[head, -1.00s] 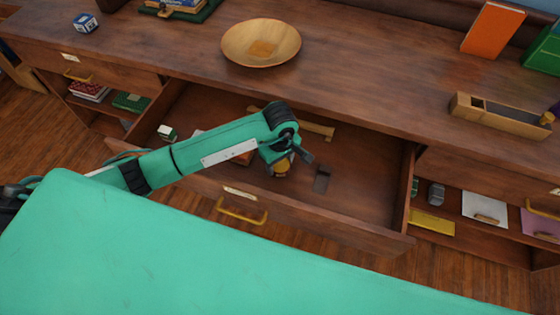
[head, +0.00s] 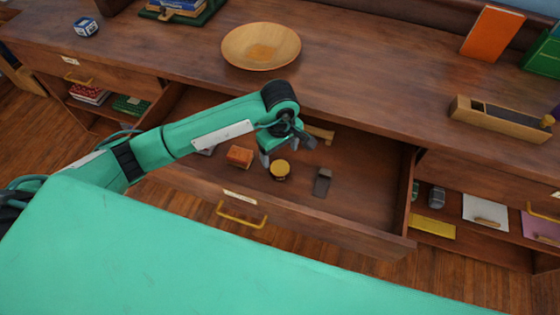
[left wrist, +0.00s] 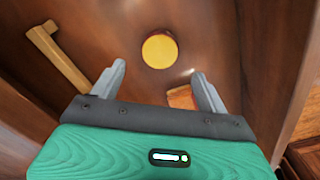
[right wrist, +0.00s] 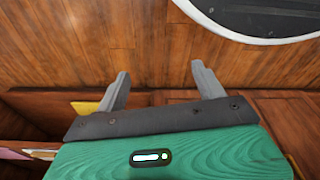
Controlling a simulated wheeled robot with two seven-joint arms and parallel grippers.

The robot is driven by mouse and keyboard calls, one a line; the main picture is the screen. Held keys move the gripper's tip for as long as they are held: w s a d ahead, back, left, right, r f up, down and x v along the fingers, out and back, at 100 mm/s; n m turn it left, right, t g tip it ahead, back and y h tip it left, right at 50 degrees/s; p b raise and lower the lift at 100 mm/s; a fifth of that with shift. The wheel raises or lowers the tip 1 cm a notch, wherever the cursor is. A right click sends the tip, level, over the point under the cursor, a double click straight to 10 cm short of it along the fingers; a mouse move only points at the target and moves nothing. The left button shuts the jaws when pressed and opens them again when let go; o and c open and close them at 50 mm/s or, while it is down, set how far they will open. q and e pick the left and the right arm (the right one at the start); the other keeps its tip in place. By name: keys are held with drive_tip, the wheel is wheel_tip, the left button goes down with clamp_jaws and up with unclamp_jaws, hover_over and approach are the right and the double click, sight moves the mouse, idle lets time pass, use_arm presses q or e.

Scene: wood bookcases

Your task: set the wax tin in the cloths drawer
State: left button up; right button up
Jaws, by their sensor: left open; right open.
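A round tin with a yellow top (head: 280,169), which I take for the wax tin, sits on the floor of the open middle drawer (head: 365,215). The label on the drawer front is too small to read. The tin also shows in the left wrist view (left wrist: 160,49), just past the fingertips. My left gripper (head: 288,152) is open and empty, above the tin and apart from it. My right gripper (right wrist: 160,70) is open and empty over the wood floor; it does not show in the head view.
The drawer also holds an orange-brown box (head: 240,156), a dark block (head: 321,182) and a wooden bar (head: 320,133). A wooden bowl (head: 261,46) and a wooden tray-like box (head: 500,118) stand on the top. The drawer's right part is bare.

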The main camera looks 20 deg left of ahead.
use_arm(q)
wheel_tip(320, 180, up, 5)
drive_tip(key=shift+f, duration=0.15)
use_arm(e)
drive_tip(key=shift+a+r, duration=0.1)
drive_tip(key=shift+r, duration=0.5)
drive_tip(key=shift+w, duration=0.2)
